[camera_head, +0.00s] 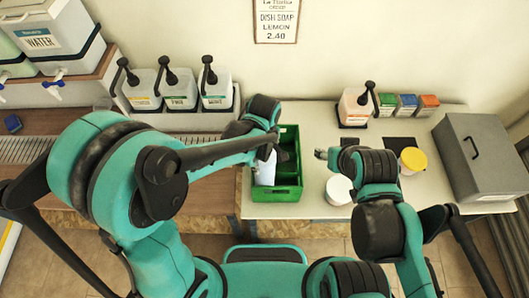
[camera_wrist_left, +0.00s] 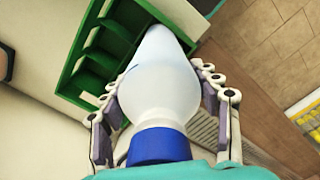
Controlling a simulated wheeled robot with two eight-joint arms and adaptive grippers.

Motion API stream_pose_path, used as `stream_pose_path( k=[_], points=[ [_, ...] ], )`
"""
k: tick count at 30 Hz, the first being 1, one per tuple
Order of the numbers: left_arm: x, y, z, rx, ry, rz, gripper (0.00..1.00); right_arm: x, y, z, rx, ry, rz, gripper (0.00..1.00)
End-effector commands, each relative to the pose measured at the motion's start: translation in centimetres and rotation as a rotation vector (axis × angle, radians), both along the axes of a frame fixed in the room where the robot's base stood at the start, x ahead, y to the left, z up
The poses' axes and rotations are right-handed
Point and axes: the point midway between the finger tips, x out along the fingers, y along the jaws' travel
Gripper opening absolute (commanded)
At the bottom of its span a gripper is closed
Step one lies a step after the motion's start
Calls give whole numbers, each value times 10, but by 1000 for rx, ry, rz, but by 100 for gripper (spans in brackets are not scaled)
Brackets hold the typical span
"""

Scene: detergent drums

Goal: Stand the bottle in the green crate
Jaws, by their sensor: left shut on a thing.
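The green crate (camera_head: 275,195) stands at the left end of the white table, and part of it also shows in the left wrist view (camera_wrist_left: 72,72) with its dividers. The white bottle (camera_head: 264,171) is at the crate's left side in the head view. In the left wrist view the bottle (camera_wrist_left: 158,90) has a blue end near the camera, and its narrower white end points towards the crate. My left gripper (camera_head: 268,146) is shut on the bottle, with fingers on both sides. Whether the bottle touches the crate floor is hidden. My right gripper (camera_head: 322,154) is right of the crate; its fingers are too small to read.
A white tub (camera_head: 339,190) stands right of the crate, and a yellow-lidded tub (camera_head: 412,160) is farther right. Pump dispensers (camera_head: 180,90) line the back left, with another dispenser (camera_head: 355,106) behind my right gripper. A grey box (camera_head: 485,158) fills the right end.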

Motion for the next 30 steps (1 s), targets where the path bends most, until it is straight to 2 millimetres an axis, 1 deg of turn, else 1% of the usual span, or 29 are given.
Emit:
stream_pose_path(
  k=[5, 9, 12, 15, 21, 26, 27, 28, 29, 30],
  points=[
    [0, 0, -12, 0, 0, 0, 2, 0, 0, -3, 0, 0, 0, 52],
    [0, 0, -32, 0, 0, 0, 2, 0, 0, -8, 0, 0, 0, 52],
    [0, 0, -41, 0, 0, 0, 2, 0, 0, -10, 0, 0, 0, 52],
    [0, 0, -44, 0, 0, 0, 2, 0, 0, -11, 0, 0, 0, 52],
    [0, 0, -44, 0, 0, 0, 2, 0, 0, -10, 0, 0, 0, 52],
    [0, 0, -48, 0, 0, 0, 2, 0, 0, -14, 0, 0, 0, 52],
    [0, 0, -47, 0, 0, 0, 73, 0, 0, -13, 0, 0, 0, 52],
    [0, 0, -47, 0, 0, 0, 80, 0, 0, -13, 0, 0, 0, 52],
    [0, 0, -47, 0, 0, 0, 83, 0, 0, -13, 0, 0, 0, 52],
    [0, 0, -46, 0, 0, 0, 83, 0, 0, -13, 0, 0, 0, 52]
  ],
)
